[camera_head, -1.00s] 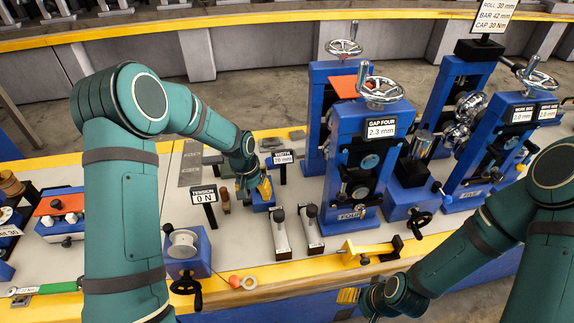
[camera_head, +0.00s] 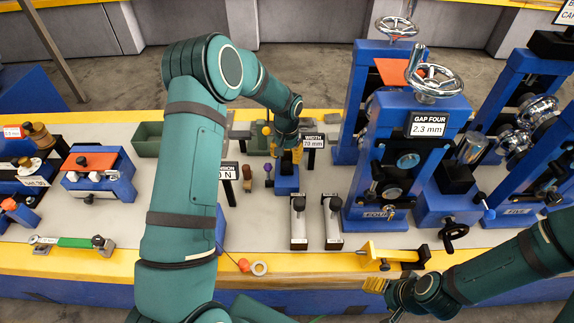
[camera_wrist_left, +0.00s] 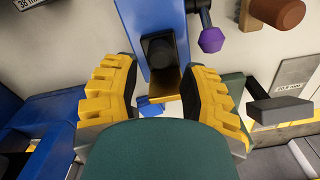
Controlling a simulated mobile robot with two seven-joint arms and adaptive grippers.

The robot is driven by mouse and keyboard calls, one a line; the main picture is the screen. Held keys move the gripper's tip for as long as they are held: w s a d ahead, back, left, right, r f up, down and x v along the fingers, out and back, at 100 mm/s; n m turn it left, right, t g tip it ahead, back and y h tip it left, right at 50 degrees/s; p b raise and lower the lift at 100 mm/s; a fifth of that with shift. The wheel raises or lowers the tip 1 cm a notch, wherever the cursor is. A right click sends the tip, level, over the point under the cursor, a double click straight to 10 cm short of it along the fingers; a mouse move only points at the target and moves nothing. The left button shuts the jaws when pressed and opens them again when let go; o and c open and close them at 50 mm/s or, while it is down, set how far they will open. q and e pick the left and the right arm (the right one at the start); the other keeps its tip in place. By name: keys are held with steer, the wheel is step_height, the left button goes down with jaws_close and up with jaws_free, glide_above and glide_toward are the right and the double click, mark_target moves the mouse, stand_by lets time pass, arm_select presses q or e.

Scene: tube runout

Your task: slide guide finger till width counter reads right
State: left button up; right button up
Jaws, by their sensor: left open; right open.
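The width counter (camera_head: 313,141) is a small black and white sign that seems to read 70 mm; the last digit is blurred. Left of and below it stands a blue guide block (camera_head: 287,187), partly hidden by my left gripper (camera_head: 291,148). In the left wrist view, the open yellow fingers of this gripper (camera_wrist_left: 165,92) straddle the end of the blue block (camera_wrist_left: 152,22). A black knob (camera_wrist_left: 158,54) and a brass-coloured plate (camera_wrist_left: 194,90), perhaps the guide finger, lie between them, with gaps on both sides. My right gripper (camera_head: 376,286) is open at the table's front edge, partly hidden.
A purple knob (camera_wrist_left: 211,39) sits close beside the block in the left wrist view. The blue GAP FOUR stand (camera_head: 400,150) rises to the right. Two black-knobbed clamps (camera_head: 298,222) stand in front. A yellow bracket (camera_head: 385,255) lies near the front edge.

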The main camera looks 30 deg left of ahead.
mark_target(287, 164)
arm_select(q)
steer(key=shift+f, duration=2.1)
jaws_close()
steer(key=shift+s+d+b, duration=0.1)
steer(key=shift+s+b, duration=0.1)
steer(key=shift+b, duration=0.15)
jaws_free()
steer(key=shift+r, duration=0.1)
step_height(287, 164, up, 12)
